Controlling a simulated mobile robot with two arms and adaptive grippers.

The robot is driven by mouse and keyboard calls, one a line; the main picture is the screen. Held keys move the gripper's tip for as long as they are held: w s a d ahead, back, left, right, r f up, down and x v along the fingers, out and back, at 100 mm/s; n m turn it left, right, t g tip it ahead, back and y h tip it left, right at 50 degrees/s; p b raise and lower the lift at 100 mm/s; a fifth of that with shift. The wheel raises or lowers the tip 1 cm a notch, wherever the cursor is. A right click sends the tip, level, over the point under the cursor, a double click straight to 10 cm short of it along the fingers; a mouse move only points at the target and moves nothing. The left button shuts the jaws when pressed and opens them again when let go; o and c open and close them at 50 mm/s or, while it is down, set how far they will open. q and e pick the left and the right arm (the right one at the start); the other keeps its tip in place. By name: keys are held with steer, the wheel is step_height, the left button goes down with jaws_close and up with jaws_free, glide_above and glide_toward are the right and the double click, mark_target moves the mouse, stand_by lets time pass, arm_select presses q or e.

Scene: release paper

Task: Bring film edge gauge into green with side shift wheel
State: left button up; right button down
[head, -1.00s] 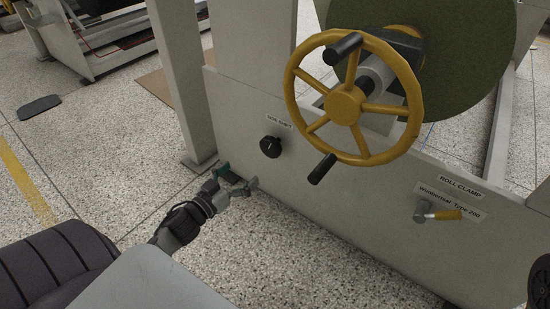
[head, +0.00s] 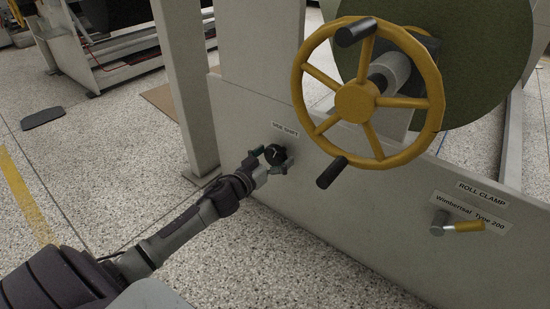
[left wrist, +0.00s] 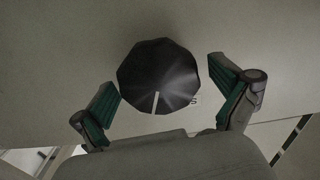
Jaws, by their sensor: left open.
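The side shift wheel is a small black knob (head: 275,154) on the grey machine panel, under a label reading SIDE SHIFT (head: 285,130). My left gripper (head: 274,161) is at the knob in the head view and partly covers it. In the left wrist view the knob (left wrist: 160,76) is dark and many-sided, with a white pointer line. The left gripper's green-padded fingers (left wrist: 168,98) are open, one on each side of the knob, with gaps to it. The film edge gauge cannot be made out. My right gripper is not in view.
A large yellow handwheel (head: 356,101) with black handles stands out from the panel, up and right of the knob. A roll clamp lever (head: 462,226) with a yellow grip is farther right. A grey post (head: 184,85) stands left of the panel.

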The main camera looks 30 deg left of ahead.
arm_select(q)
steer(key=c, duration=1.2)
steer(key=shift+o, duration=0.2)
